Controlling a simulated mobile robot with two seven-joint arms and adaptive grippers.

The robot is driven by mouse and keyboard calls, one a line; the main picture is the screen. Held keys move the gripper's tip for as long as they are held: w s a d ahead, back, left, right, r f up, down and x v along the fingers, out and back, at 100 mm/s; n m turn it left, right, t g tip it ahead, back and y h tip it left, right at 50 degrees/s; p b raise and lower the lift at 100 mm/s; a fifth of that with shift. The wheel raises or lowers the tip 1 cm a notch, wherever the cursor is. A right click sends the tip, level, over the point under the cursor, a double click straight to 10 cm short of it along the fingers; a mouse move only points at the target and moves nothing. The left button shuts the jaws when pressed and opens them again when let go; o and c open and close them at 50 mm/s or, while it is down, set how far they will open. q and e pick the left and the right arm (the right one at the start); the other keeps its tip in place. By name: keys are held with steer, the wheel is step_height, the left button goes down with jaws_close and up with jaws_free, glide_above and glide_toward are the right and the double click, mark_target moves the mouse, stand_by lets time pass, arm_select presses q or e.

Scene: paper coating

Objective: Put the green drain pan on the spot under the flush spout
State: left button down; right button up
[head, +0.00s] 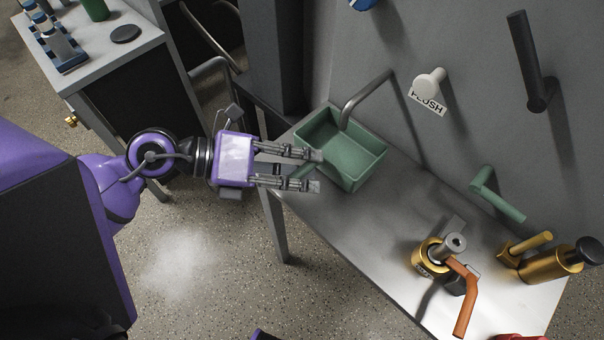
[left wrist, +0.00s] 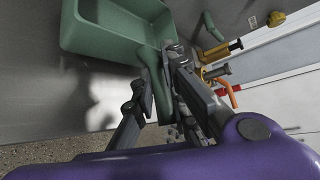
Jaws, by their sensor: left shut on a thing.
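The green drain pan (head: 362,173) is an open rectangular tray with a handle, at the far left end of the grey bench (head: 375,245). It also shows at the top of the left wrist view (left wrist: 82,30). My left gripper (head: 314,171) comes in from the left and is shut on the pan's handle (left wrist: 155,85). The bent grey flush spout (head: 363,95) comes out from the wall, and its lower end is over the pan's back part. I cannot tell whether the pan touches the bench. The spot under it is hidden. My right gripper is not in view.
A pale knob (head: 429,83) sits by the FLUSH label (head: 427,103) on the wall. A green handle (head: 497,195), a brass cup with an orange handle (head: 464,300) and brass fittings (head: 550,264) are at the right. The bench middle is clear.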

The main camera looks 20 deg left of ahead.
arm_select(q)
steer(key=shift+f, duration=1.3)
steer(key=c, duration=1.7)
jaws_free()
steer(key=shift+f, duration=0.1)
steer(key=shift+c, duration=0.2)
